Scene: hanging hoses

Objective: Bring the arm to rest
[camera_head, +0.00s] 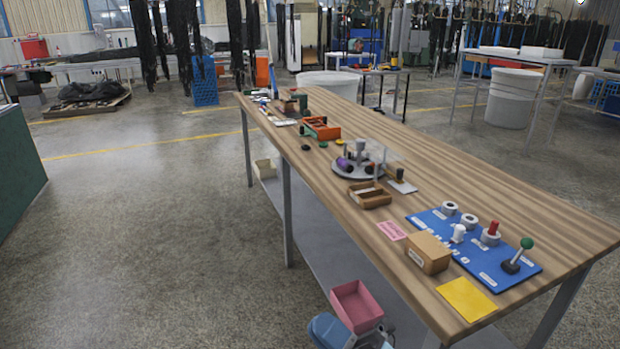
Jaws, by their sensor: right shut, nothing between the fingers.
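Neither my left nor my right gripper can be made out in the head view, and no fingertips show. A blue-grey rounded shape (331,331) is cut off by the bottom edge, low in the middle; I cannot tell what it is. Black hoses (236,45) hang at the upper left, well beyond the long wooden table (480,170).
The table holds a blue board (455,262) with a green-knobbed lever, a cardboard box (428,252), a yellow sheet (466,299), a brown tray (369,195) and an orange tray (321,127). A pink bin (357,306) sits below the tabletop. The floor (150,230) at left is clear.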

